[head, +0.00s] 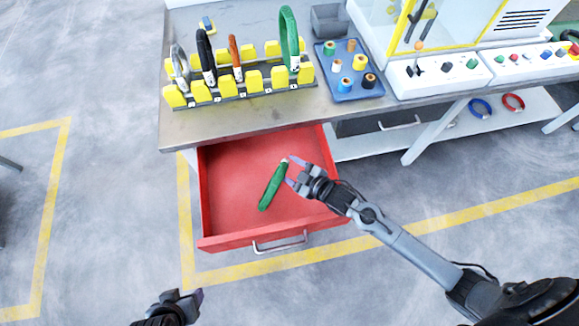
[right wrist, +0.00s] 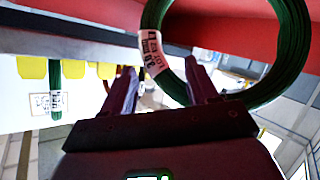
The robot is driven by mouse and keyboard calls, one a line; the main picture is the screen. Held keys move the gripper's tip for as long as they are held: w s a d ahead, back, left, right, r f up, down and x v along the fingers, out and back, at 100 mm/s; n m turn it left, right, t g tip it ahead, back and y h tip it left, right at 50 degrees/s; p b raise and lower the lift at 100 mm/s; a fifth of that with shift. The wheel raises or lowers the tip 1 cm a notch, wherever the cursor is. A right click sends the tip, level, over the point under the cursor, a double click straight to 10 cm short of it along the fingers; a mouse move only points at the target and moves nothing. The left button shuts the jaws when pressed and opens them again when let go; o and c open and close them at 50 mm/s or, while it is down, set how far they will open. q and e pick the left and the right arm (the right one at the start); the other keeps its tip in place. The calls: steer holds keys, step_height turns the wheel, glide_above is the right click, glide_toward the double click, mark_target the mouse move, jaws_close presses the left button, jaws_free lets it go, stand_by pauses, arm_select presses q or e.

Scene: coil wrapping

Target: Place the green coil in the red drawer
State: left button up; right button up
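The red drawer (head: 228,190) is pulled out below the table. A green coil (head: 271,188) with a white label shows over the drawer's floor in the head view, tilted and nearly edge-on. My right gripper (head: 293,171) is over the drawer at the coil's upper end. I cannot tell whether the coil rests on the drawer floor. My left gripper (head: 195,298) is low at the front, away from the drawer; its opening is unclear.
A rack (head: 240,92) with yellow blocks on the table holds another green coil (head: 290,38), plus orange, black and grey coils. A blue tray (head: 348,91) of spools stands right of it. The drawer's left side is bare.

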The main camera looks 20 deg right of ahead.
steer(key=o, duration=0.8)
steer(key=s+d+r+p, duration=0.1)
steer(key=s+d+r, duration=0.1)
steer(key=s+r, duration=0.1)
steer(key=s+d+r+p, duration=0.2)
steer(key=d+r, duration=0.1)
steer(key=r, duration=0.1)
steer(key=s+d+r+p, duration=0.1)
steer(key=s+d+r, duration=0.1)
steer(key=s+r, duration=0.1)
steer(key=shift+s+d+r+p, duration=0.3)
steer(key=shift+s+r, duration=0.05)
steer(key=shift+r, duration=0.3)
steer(key=shift+c, duration=0.6)
steer(key=c, duration=0.7)
jaws_close()
steer(key=shift+f, duration=0.1)
